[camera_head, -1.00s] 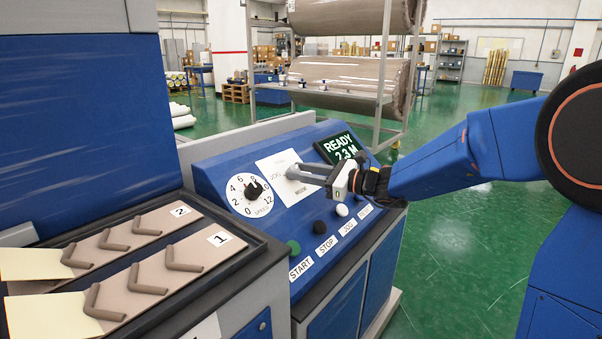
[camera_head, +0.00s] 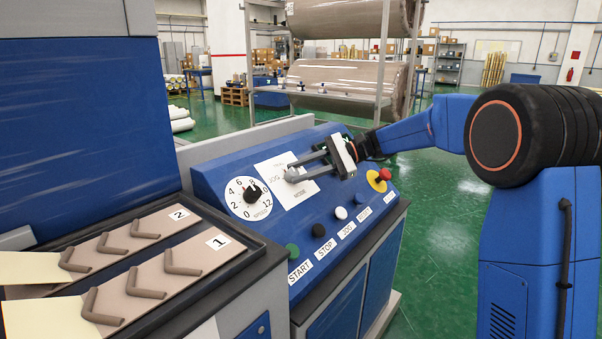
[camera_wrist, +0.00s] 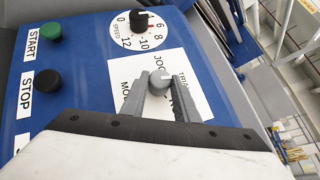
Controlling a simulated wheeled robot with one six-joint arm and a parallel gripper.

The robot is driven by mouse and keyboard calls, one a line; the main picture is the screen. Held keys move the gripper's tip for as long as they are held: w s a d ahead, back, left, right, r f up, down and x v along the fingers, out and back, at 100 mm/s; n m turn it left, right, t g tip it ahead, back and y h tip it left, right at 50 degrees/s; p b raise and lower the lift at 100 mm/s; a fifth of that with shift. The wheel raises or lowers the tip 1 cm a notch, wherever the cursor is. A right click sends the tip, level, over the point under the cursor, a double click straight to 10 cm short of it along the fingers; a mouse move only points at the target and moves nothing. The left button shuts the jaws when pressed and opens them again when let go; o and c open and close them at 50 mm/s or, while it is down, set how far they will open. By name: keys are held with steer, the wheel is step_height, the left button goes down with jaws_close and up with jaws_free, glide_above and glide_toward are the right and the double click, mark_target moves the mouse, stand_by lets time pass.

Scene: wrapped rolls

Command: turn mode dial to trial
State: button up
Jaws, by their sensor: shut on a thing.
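The mode dial (camera_wrist: 159,80) is a grey knob on a white label plate (camera_head: 297,192) marked MODE, JOG and TRIAL, on the blue sloped control panel (camera_head: 225,171). My gripper (camera_head: 292,172) reaches in from the right and is shut on the dial. In the wrist view my gripper (camera_wrist: 160,88) has one finger on each side of the knob. A light pointer mark shows on the knob's face. Part of the plate's lettering is hidden by the fingers, so I cannot tell for sure which word the mark points at.
The speed dial (camera_head: 251,193) is just left of the mode plate. Green start (camera_head: 292,250), black stop (camera_head: 318,230) and white jog (camera_head: 341,213) buttons line the panel's front. A red emergency button (camera_head: 383,175) sits right of my gripper. Trays with brown hooked pieces (camera_head: 125,300) lie at left.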

steer(key=shift+n+g+h, duration=0.4)
steer(key=shift+n, duration=0.3)
steer(key=o, duration=1.1)
steer(key=shift+r, duration=0.1)
steer(key=shift+c, duration=0.2)
steer(key=shift+w, duration=0.1)
steer(key=v, duration=1.7)
steer(key=shift+w+r, duration=0.2)
steer(key=shift+s, duration=0.1)
